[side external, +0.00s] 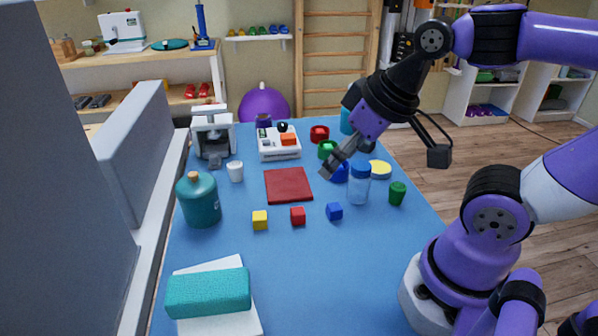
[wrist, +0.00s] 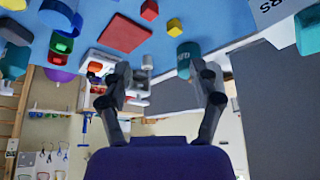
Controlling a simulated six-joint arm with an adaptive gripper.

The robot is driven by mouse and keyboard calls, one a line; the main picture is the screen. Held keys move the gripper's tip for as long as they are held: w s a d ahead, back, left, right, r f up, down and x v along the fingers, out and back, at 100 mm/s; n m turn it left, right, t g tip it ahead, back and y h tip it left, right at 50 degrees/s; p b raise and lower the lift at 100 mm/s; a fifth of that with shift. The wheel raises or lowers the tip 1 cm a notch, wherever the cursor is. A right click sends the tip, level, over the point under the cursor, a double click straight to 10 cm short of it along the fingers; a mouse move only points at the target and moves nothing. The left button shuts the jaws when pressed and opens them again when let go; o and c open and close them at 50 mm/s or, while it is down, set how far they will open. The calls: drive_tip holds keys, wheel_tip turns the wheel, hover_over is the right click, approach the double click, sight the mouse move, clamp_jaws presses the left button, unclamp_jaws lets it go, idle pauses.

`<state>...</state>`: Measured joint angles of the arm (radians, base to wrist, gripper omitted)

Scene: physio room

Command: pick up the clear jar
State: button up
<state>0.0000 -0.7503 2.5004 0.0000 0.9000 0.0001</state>
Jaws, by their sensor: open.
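The clear jar (side external: 359,188) is see-through with a blue lid and stands upright on the blue table, right of centre in the side view. My gripper (side external: 338,164) is open and empty. In the side view its fingers are up and left of the jar's lid, pointing down to the left, and overlap a blue cup behind. In the wrist view my gripper (wrist: 165,80) shows its two fingers well apart with nothing between them.
A blue cube (side external: 334,211), a red cube (side external: 298,215) and a dark red mat (side external: 288,185) lie to the left. A teal bottle (side external: 200,208) stands further left. The front right tabletop is clear.

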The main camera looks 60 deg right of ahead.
drive_tip(key=o, duration=0.3)
idle(0.4)
drive_tip(key=m+g, duration=0.4)
drive_tip(key=g, duration=0.1)
hover_over(359, 178)
drive_tip(key=d, duration=0.1)
drive_tip(key=f, duration=0.4)
drive_tip(key=shift+w, duration=0.25)
drive_tip(key=shift+g, duration=0.3)
drive_tip(key=f, duration=0.4)
drive_tip(key=shift+d+f, duration=0.3)
drive_tip(key=shift+d, duration=0.1)
drive_tip(key=shift+w+f, duration=0.15)
drive_tip(key=shift+f, duration=2.9)
